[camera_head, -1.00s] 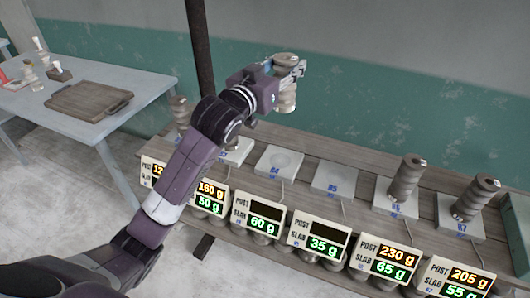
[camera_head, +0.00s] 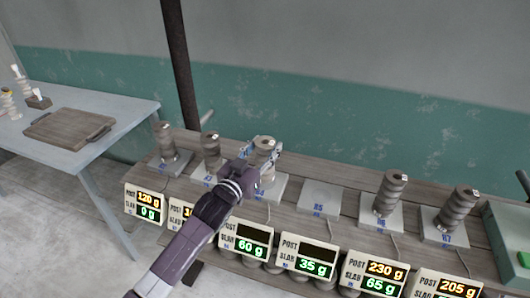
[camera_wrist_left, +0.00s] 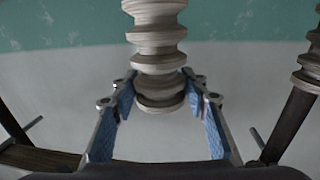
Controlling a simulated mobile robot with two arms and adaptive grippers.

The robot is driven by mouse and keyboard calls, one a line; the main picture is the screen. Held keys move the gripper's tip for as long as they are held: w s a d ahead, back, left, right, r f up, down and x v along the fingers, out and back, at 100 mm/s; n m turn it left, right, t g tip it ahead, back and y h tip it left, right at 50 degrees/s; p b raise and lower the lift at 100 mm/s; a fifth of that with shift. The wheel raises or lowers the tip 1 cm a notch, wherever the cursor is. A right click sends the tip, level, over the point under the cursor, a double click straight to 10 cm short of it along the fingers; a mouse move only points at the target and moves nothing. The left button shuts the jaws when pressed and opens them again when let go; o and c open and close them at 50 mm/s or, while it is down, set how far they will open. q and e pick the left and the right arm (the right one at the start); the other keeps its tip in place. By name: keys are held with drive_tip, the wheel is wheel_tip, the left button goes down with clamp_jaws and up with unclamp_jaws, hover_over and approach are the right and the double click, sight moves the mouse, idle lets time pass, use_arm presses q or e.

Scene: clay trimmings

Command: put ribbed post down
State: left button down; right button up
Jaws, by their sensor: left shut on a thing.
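My left gripper (camera_head: 264,160) is shut on a grey ribbed post (camera_head: 263,144), which stands roughly upright between the fingers. In the left wrist view the post (camera_wrist_left: 158,60) rises between two blue-padded fingers. The post is over the scale plate (camera_head: 277,190) left of the empty plate marked R5 (camera_head: 319,200). The gripper hides its lower end, so I cannot tell whether it touches the plate. The display (camera_head: 246,240) below reads 60 g for slab, and its post line is dark. My right gripper is not in view.
Similar posts stand on plates to the left (camera_head: 210,150) and right (camera_head: 390,192), (camera_head: 459,208). A row of displays lines the front edge of the wooden bench (camera_head: 345,190). A blue-grey table (camera_head: 100,92) with a wooden tray (camera_head: 68,128) stands at left. A dark pole (camera_head: 180,70) rises behind.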

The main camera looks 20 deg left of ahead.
use_arm(q)
drive_tip(key=shift+f, duration=0.85)
drive_tip(key=shift+f, duration=0.1)
drive_tip(key=c, duration=1.1)
unclamp_jaws()
drive_tip(key=shift+f, duration=0.15)
drive_tip(key=shift+c, duration=0.2)
